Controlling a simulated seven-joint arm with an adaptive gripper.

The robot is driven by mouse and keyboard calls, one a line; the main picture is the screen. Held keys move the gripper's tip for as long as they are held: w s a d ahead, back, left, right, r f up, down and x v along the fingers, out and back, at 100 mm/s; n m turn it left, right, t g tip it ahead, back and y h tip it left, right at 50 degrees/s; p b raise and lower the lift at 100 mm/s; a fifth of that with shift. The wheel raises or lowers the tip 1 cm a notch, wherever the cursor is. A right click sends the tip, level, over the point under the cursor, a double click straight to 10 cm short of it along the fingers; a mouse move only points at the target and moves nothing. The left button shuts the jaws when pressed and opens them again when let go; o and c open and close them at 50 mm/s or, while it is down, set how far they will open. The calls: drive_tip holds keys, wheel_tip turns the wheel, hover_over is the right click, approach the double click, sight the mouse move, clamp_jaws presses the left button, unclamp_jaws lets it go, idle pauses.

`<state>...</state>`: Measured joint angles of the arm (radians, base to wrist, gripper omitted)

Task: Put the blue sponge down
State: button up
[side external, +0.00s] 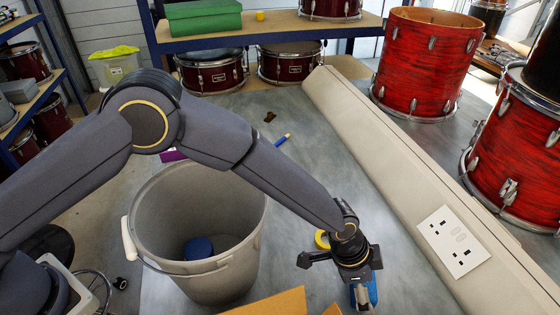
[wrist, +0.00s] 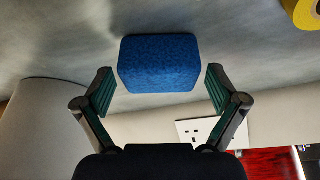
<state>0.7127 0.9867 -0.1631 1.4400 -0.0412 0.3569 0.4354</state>
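The blue sponge (wrist: 160,64) is a rounded block between and just past my fingertips in the wrist view. My gripper (wrist: 160,92) is open, with a narrow gap between each finger pad and the sponge. In the side view my gripper (side external: 363,298) points down over the grey bench near the bottom edge. Blue parts of the sponge (side external: 373,289) show there beside a finger, and the rest is hidden. A dark patch shows on the bench by the sponge in the wrist view; whether its underside touches the bench is hard to tell.
A grey bucket (side external: 244,220) with a blue round thing (side external: 198,248) inside stands left. A yellow tape roll (side external: 322,240) lies behind my gripper. A cardboard edge (side external: 272,305) is in front. Beige trunking (side external: 375,140) with a socket (side external: 454,242) runs along the right; red drums (side external: 420,65) stand beyond.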

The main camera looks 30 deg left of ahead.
drive_tip(key=shift+r, duration=0.1)
drive_tip(key=v, duration=1.2)
